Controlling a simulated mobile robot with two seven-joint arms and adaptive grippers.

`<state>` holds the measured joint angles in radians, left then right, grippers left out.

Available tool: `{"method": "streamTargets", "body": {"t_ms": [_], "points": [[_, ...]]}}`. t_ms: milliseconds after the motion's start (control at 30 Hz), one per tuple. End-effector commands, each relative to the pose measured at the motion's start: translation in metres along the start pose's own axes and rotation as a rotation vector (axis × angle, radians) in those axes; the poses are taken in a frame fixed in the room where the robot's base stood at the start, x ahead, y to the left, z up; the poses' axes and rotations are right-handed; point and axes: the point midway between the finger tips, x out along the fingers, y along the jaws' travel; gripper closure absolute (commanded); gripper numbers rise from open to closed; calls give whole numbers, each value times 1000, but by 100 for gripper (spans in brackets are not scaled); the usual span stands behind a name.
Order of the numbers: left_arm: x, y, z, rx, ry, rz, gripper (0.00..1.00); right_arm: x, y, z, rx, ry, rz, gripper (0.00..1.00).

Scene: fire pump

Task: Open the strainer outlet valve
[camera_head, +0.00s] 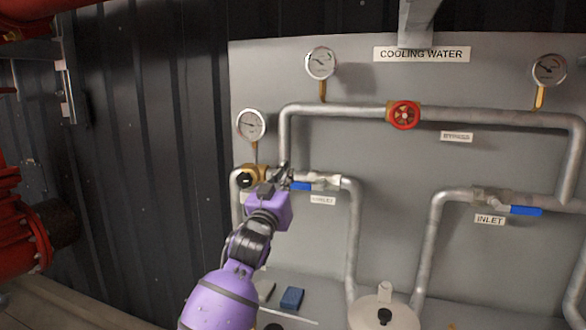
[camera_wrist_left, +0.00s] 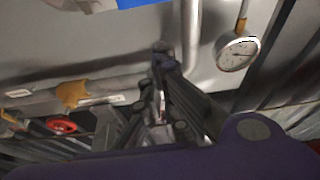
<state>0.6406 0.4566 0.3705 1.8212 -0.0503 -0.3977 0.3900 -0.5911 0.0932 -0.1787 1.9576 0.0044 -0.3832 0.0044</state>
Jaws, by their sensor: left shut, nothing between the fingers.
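The outlet valve (camera_head: 325,180) sits on the lower left pipe of the grey panel in the head view. Its blue lever (camera_head: 302,186) points left, in line with the horizontal pipe. A small label (camera_head: 322,199) below it is too blurred to read surely. My left gripper (camera_head: 282,172) is shut and empty at the left end of the lever and hides part of it. I cannot tell whether they touch. In the left wrist view, the shut fingers (camera_wrist_left: 163,50) point at the panel, and a blue piece (camera_wrist_left: 140,3) shows at the top edge. My right gripper is not in view.
A brass fitting (camera_head: 250,177) and a gauge (camera_head: 250,124) are close left of the gripper. A red handwheel (camera_head: 404,115) is on the upper pipe. The inlet valve with a blue lever (camera_head: 526,210) is at the right. A strainer lid (camera_head: 384,314) is below.

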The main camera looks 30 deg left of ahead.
Motion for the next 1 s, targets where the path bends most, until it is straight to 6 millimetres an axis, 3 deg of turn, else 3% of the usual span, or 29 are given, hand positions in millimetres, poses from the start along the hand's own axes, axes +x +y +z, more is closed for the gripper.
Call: {"method": "streamTargets", "body": {"t_ms": [100,300,1000], "points": [[-19,0,1,0,-2,0,100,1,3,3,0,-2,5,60],[-32,0,0,0,0,0,100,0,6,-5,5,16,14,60],[-32,0,-1,0,1,0,100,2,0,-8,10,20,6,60]]}}
